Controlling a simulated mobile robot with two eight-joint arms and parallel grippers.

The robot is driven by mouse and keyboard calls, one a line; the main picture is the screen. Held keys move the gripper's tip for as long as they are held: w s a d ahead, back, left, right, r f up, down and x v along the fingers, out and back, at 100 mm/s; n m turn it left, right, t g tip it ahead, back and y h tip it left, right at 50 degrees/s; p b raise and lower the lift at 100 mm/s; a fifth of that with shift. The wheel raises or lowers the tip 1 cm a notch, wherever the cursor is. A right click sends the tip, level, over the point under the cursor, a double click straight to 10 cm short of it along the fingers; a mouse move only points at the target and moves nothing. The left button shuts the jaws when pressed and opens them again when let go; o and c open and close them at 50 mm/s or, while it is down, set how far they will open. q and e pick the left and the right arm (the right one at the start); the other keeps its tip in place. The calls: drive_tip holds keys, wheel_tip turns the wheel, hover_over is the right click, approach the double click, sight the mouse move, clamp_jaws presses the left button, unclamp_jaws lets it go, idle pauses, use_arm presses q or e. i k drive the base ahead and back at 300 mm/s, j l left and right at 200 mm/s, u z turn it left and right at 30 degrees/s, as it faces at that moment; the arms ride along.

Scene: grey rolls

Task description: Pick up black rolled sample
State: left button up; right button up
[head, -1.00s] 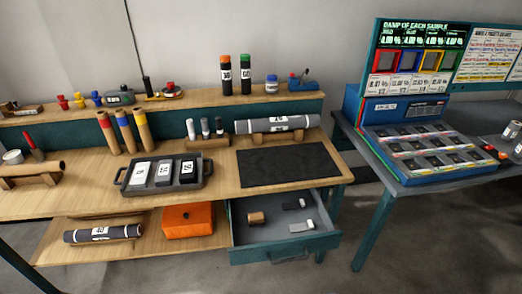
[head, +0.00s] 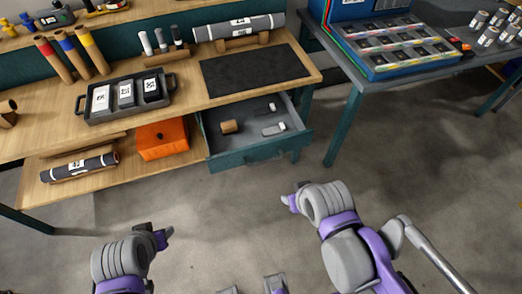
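A dark roll with a white label (head: 79,167) lies on the lower wooden shelf at the left in the head view. A grey roll with white labels (head: 225,29) rests on a wooden cradle at the back of the bench top. My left gripper (head: 165,236) is over the floor at the lower left, well apart from both rolls. My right gripper (head: 290,201) is over the floor in front of the open drawer, also apart from the rolls. Both grippers show small and side-on, so their finger gaps cannot be made out, and nothing is visible in them.
An open drawer (head: 262,150) with small items juts out below the bench. An orange box (head: 162,139) sits beside the dark roll. A black tray (head: 126,98) with labelled blocks and a dark mat (head: 255,73) lie on the bench top. A second table stands right; the floor between is clear.

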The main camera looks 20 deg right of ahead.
sight(175, 32)
drive_tip(key=i+j, duration=0.45)
drive_tip(key=i+j+u, duration=0.15)
drive_tip(key=i+j, duration=0.3)
drive_tip(key=i, duration=0.15)
drive_tip(key=i+j, duration=0.4)
drive_tip(key=i, duration=0.15)
drive_tip(key=i+j+u, duration=0.15)
drive_tip(key=i+j, duration=0.25)
drive_tip(key=i, duration=0.15)
